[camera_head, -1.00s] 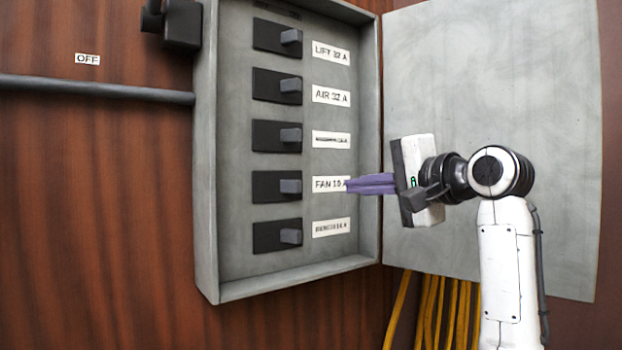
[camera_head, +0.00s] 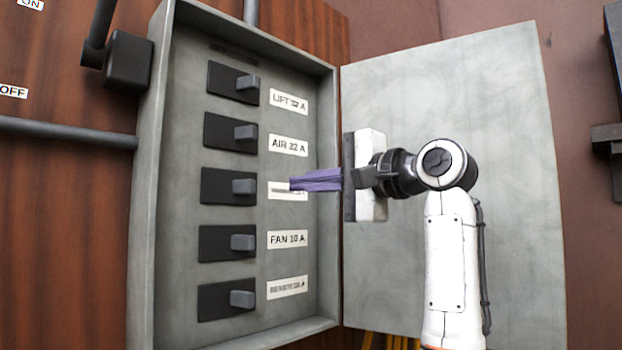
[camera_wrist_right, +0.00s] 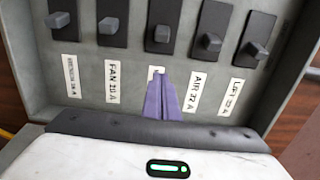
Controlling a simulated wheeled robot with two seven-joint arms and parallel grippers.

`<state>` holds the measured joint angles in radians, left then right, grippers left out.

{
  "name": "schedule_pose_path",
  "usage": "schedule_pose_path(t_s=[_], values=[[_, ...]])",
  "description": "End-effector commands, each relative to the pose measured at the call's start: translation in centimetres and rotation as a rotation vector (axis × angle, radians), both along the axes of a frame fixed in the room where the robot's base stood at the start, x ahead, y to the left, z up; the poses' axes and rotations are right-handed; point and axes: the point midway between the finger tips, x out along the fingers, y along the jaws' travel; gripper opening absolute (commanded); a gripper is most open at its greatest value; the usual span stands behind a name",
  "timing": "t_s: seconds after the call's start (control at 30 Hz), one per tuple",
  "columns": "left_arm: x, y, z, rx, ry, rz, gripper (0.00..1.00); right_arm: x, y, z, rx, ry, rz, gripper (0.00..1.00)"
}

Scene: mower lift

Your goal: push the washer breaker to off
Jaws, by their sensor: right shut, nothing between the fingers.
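The breaker panel (camera_head: 165,200) holds a column of black breakers with grey toggles. The labels I can read are LIFT 32 A (camera_head: 289,102), AIR 32 A (camera_head: 288,145) and FAN 10 A (camera_head: 287,239). The middle label (camera_head: 275,191) and the bottom label (camera_head: 287,287) are too small to read, so I cannot tell which is the washer. All toggles sit at the right of their plates. My right gripper (camera_head: 293,184), with purple fingers, is shut and empty, its tips over the middle label, right of the middle toggle (camera_head: 244,187). The right wrist view shows the tips below that toggle (camera_wrist_right: 161,34).
The open panel door (camera_head: 470,130) stands behind my right arm. A dark box (camera_head: 129,60) with a lever and a conduit (camera_head: 60,131) are left of the panel.

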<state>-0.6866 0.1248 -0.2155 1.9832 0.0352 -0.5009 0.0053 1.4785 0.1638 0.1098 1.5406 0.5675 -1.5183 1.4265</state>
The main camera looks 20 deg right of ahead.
Motion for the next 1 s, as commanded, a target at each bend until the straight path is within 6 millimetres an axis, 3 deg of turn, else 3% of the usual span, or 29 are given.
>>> schedule_pose_path(t_s=[0.3,0.6,1.0], values=[[0.0,0.3,1.4,-0.003,-0.005,0.010,0.58,5.7,2.5,0.1,-0.002,0.002,0.000,0.00],[-0.2,0.5,0.6,0.004,0.003,0.007,0.58,3.0,5.0,0.0,-0.001,-0.002,-0.001,0.00],[-0.1,0.6,0.7,0.005,0.001,0.006,0.58,2.7,5.3,0.0,0.000,0.001,-0.001,0.00]])
